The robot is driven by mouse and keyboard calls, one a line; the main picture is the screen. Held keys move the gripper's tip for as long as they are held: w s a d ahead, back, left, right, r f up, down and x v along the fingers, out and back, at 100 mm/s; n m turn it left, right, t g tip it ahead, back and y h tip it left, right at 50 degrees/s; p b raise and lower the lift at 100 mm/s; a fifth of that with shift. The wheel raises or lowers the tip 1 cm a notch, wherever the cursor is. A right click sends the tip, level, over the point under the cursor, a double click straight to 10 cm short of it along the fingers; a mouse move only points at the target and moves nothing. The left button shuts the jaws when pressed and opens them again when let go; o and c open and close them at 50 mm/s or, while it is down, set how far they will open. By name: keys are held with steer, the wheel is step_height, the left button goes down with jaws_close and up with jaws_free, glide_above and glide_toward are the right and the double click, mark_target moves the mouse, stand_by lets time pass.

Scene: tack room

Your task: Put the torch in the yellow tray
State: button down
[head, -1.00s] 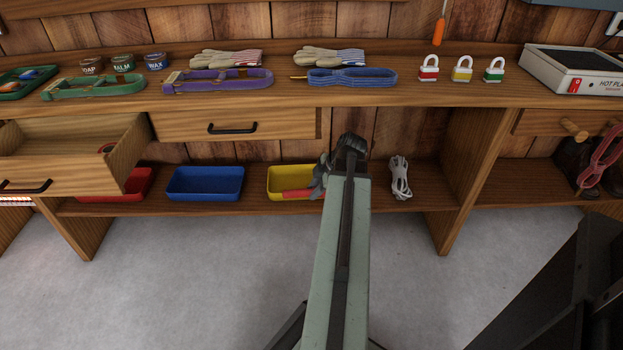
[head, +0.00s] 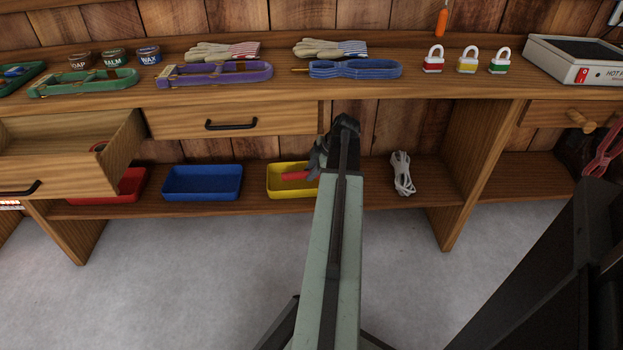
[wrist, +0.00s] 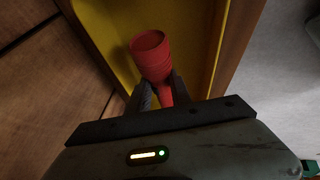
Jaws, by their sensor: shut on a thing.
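The torch (wrist: 151,58) is red with a wide round head. My gripper (wrist: 158,92) is shut on its narrower body in the wrist view. The torch's head points away from my gripper, over the inside of the yellow tray (wrist: 217,22). My gripper (head: 318,160) is at the tray's right end, partly hidden by my arm. I cannot tell whether the torch touches the tray floor.
A blue tray (head: 203,196) and a red tray (head: 133,186) stand to the left on the shelf (head: 345,197). A white cable (head: 402,174) lies to the right. An open drawer (head: 60,170) juts out at left. The bench top (head: 440,87) overhangs the shelf.

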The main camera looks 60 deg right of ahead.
step_height(320, 180, down, 2)
steer(key=shift+s+f+b, duration=0.1)
steer(key=shift+f+b, duration=0.1)
steer(key=shift+b, duration=0.35)
steer(key=shift+r, duration=0.2)
steer(key=shift+f, duration=0.15)
steer(key=c, duration=1.5)
jaws_free()
steer(key=shift+o, duration=0.2)
